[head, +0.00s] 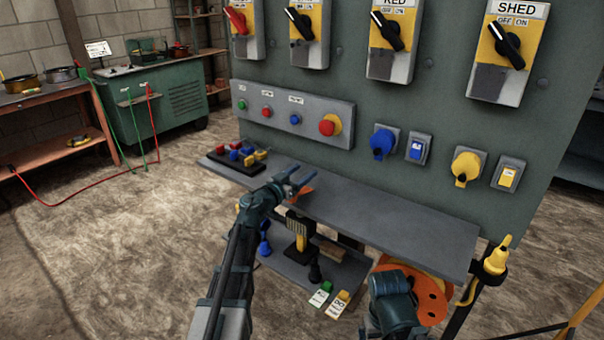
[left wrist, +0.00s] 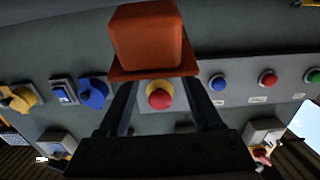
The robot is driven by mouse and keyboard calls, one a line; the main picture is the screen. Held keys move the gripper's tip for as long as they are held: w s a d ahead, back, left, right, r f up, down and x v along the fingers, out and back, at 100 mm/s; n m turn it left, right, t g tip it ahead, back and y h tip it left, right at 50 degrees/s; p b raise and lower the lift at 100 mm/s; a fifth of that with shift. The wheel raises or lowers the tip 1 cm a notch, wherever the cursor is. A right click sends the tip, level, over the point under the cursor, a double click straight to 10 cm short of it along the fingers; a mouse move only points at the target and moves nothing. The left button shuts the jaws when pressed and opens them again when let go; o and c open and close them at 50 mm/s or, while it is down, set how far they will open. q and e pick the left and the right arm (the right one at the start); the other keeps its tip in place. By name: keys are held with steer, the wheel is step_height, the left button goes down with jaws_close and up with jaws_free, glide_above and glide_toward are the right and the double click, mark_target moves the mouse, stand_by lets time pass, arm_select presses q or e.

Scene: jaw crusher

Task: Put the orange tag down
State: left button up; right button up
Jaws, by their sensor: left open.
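The orange tag (head: 306,193) is at the grey ledge, beside and just below my left gripper's fingertips. In the left wrist view the orange tag (left wrist: 150,38) shows as a blocky orange piece with a wider flange, in front of the fingertips. My left gripper (head: 297,180) is open above the ledge; its two fingers also show in the left wrist view (left wrist: 163,98), spread apart. The tag hides the fingertips there, and I cannot tell whether they touch it. My right gripper (head: 392,302) is at the bottom right; its fingers are not clear.
The grey ledge (head: 400,222) is mostly bare to the right. A black tray (head: 222,168) with coloured locks sits at its left end. A panel with buttons (head: 292,116) and switches rises behind. An orange disc (head: 430,298) is beside my right gripper.

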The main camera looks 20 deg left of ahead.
arm_select(q)
steer(key=shift+r, duration=0.25)
steer(key=shift+r+p, duration=0.4)
steer(key=shift+p, duration=0.25)
steer(key=v, duration=1.2)
steer(key=shift+f, duration=0.15)
